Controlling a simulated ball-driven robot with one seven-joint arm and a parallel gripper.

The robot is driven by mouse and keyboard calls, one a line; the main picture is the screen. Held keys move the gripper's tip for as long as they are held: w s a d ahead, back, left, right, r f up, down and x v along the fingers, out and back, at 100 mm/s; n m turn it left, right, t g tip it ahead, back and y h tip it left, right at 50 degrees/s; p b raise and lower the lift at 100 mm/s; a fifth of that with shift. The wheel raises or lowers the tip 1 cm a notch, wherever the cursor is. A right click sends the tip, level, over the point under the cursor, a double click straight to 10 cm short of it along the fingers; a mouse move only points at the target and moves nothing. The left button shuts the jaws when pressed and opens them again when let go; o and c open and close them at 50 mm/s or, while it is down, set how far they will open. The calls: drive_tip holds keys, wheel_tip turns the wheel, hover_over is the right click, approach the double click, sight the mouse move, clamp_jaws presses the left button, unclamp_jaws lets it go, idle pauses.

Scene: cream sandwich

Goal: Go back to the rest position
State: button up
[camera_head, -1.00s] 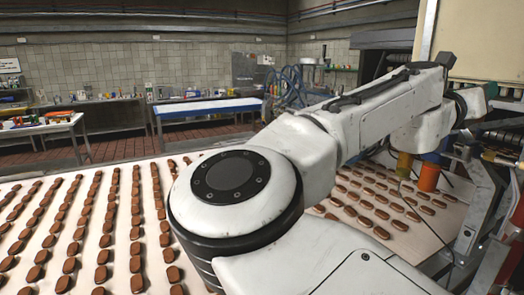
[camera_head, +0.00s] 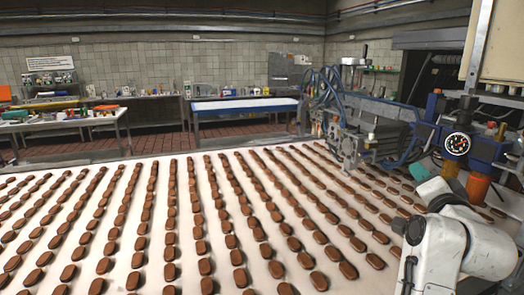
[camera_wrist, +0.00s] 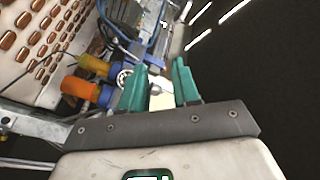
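My gripper (camera_wrist: 160,92) shows in the wrist view with two green fingers apart and a gap between them; I see nothing held in it. In the wrist view, an orange cylinder (camera_wrist: 78,88) and a yellow one (camera_wrist: 92,64), both with blue ends, lie to the left of the fingers.
A pale conveyor (camera_head: 150,215) carries rows of brown cream sandwiches (camera_head: 201,247). A machine with a pressure gauge (camera_head: 457,143) and orange cylinder (camera_head: 478,186) stands close to my arm at the right. A blue-edged table (camera_head: 245,104) stands behind the conveyor.

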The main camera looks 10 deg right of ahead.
drive_tip(key=s+a+f+n+g+y, duration=0.2)
drive_tip(key=s+a+f+n, duration=0.1)
drive_tip(key=f, duration=0.5)
drive_tip(key=s+a+f+n+g+y, duration=0.1)
drive_tip(key=s+a+f+n+g, duration=0.2)
drive_tip(key=f, duration=0.6)
drive_tip(key=s+a+f+n+g+y, duration=0.2)
drive_tip(key=s+a+f, duration=0.15)
drive_tip(key=f, duration=0.45)
drive_tip(key=s+a+f+n+g+y, duration=0.1)
drive_tip(key=s+a+f+n+g, duration=0.1)
drive_tip(key=s+f, duration=0.3)
drive_tip(key=s+a+f+n+g, duration=0.2)
drive_tip(key=s+a+f+g, duration=0.2)
drive_tip(key=s, duration=0.8)
drive_tip(key=s+a+f+n+g+y, duration=0.1)
drive_tip(key=s+a+f, duration=0.3)
drive_tip(key=s+f, duration=0.4)
drive_tip(key=shift+s+n+g+y, duration=0.3)
drive_tip(key=shift+n+g, duration=0.3)
drive_tip(key=shift+g, duration=0.3)
drive_tip(key=shift+a, duration=0.1)
drive_tip(key=shift+c, duration=0.4)
